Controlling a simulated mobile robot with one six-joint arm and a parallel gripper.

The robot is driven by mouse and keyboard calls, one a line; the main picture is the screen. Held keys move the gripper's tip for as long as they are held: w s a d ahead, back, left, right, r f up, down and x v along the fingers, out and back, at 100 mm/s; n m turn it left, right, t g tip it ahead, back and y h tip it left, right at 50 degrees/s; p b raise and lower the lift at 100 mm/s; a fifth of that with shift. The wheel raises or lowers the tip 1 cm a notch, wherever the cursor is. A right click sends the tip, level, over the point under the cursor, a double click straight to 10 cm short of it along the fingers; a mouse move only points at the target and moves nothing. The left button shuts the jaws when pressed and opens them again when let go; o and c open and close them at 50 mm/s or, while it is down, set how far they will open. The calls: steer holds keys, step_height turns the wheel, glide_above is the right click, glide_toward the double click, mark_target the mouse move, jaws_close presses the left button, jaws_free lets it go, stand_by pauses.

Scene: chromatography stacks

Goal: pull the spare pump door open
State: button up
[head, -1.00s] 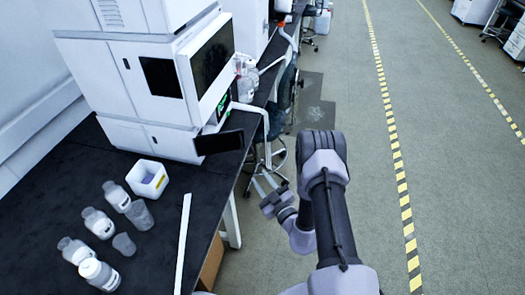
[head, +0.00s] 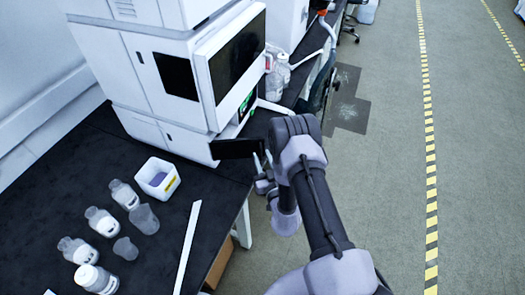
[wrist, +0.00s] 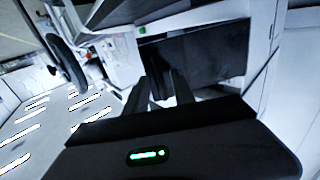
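The spare pump door appears to be the dark panel (head: 236,149) jutting from the lower front of the white stack (head: 165,138) in the head view. It stands ajar. My gripper (head: 263,160) is close to the door's right end in the head view. In the wrist view its two fingers (wrist: 163,85) rise beyond the panel's top edge with a gap between them. Their lower parts are hidden. Contact with the door cannot be told.
Bottles (head: 103,222) and a white tub (head: 157,178) stand on the black bench (head: 150,255). A chair (head: 318,85) is beyond my arm. The floor to the right is clear.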

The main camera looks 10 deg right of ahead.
steer(key=shift+s, duration=0.1)
steer(key=shift+c, duration=0.4)
jaws_close()
stand_by(1.0)
